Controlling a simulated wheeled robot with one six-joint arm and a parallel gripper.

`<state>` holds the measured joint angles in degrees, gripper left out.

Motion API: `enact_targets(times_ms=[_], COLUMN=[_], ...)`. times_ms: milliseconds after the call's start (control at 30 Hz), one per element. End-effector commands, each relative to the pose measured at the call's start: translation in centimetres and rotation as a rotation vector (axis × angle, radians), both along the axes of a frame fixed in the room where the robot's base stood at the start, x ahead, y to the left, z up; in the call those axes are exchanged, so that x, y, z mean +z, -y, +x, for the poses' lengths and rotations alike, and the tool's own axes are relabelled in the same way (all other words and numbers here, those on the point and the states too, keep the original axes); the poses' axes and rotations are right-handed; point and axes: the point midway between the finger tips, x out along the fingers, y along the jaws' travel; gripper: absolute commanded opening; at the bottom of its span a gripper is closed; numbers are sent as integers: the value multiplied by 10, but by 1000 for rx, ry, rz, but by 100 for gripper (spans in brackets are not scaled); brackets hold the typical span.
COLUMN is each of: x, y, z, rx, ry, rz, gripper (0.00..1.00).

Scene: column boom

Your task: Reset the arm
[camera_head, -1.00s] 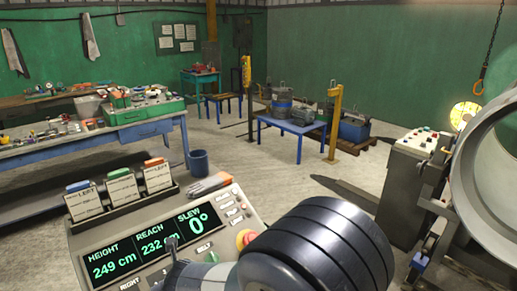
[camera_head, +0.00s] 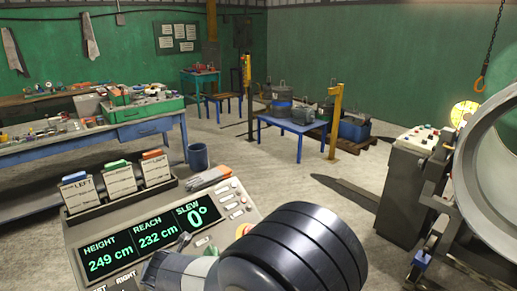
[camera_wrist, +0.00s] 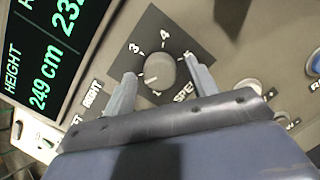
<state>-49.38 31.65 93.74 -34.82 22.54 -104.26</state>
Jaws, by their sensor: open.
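The control console (camera_head: 95,245) stands in front of me, and its display (camera_head: 148,236) reads height 249 cm, reach 232 cm and slew 0°. In the wrist view a round grey speed knob (camera_wrist: 160,72) sits on a dark square plate with numbers around it. My gripper (camera_wrist: 163,86) is open, with one finger to each side of the knob in the picture. I cannot tell whether the fingers touch it. The display also shows at the left of the wrist view (camera_wrist: 45,50). In the head view my arm hides the lower right of the console.
Three labelled cards (camera_head: 118,180) stand in a holder behind the display. An orange-and-grey item (camera_head: 209,178) lies beside them. A red button (camera_head: 243,230) is next to my arm. A large metal ring (camera_head: 490,175) and a grey control box (camera_head: 408,190) stand at right.

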Motion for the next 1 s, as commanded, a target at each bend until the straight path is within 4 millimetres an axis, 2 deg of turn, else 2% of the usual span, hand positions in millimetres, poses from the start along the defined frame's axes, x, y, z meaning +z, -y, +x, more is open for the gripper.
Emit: enact_targets(times_ms=[67, 700, 1000], x=[-5, 1, 2], y=[-1, -3, -3], z=[0, 2, 3], rx=[-73, -698, -869], ry=[-27, -273, -342], rz=[36, 326, 406], gripper=[55, 55, 55])
